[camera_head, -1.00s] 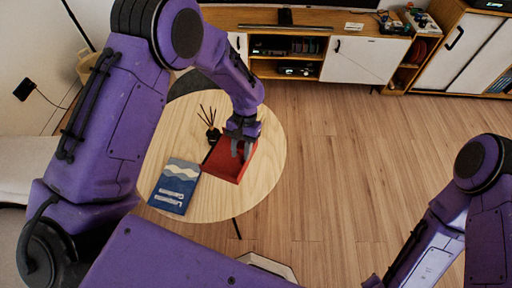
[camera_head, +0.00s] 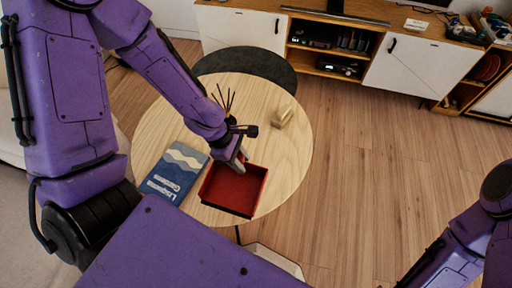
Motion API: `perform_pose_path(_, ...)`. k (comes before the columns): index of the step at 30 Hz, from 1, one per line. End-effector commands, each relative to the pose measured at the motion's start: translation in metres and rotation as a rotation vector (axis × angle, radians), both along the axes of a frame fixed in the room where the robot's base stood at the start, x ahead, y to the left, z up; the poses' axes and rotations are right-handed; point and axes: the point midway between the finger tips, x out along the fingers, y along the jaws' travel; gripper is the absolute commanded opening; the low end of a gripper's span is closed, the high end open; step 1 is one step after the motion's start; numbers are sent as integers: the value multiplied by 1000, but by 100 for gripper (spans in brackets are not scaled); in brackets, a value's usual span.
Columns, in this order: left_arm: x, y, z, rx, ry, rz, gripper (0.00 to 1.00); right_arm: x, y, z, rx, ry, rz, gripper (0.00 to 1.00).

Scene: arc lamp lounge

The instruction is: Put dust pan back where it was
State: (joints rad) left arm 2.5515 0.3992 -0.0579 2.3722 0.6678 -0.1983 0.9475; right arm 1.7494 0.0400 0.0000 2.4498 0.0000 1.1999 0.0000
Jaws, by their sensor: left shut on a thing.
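The red dust pan (camera_head: 232,190) is a shallow open tray over the near right part of the round wooden table (camera_head: 288,150). My left gripper (camera_head: 239,161) reaches down at its far edge and is shut on that edge. The gripper hides part of that edge. I cannot tell whether the pan rests flat on the table or is slightly lifted. My right arm shows at the lower right, but its gripper is out of view.
A blue book (camera_head: 176,172) lies left of the pan. A reed diffuser (camera_head: 226,100) stands behind my left gripper, partly hidden. A small beige object (camera_head: 282,117) is on the table's far right. A dark round surface (camera_head: 250,64) is behind the table. The wooden floor (camera_head: 390,160) is clear at right.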

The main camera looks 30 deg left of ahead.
Motion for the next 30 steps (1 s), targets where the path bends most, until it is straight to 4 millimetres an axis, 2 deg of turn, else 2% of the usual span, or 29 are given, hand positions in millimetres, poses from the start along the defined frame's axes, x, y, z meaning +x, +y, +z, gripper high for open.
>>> perform_pose_path(1, -6, -1, -7, -5, 0, 55, 0, 0, 0, -9, 0, 0, 0, 34)
perform_pose_path(4, -11, 0, -9, -1, -1, 118, 0, 0, 0, -11, 0, 0, 0, 34)
perform_pose_path(6, -6, 0, -12, 3, -2, 133, 0, 0, 0, -12, 0, 0, 0, 34)
perform_pose_path(8, 3, 1, -17, 6, -2, 135, 0, 0, 0, -13, 0, 0, 0, 34)
perform_pose_path(18, 78, 0, -50, 6, -4, 128, 0, 0, 0, -21, 0, 0, 0, 34)
perform_pose_path(24, 107, -1, -86, 4, -1, 129, 0, 0, 0, -32, 0, 0, 0, 34)
perform_pose_path(30, 122, -1, -103, 3, -2, 128, 0, 0, 0, -36, 0, 0, 0, 34)
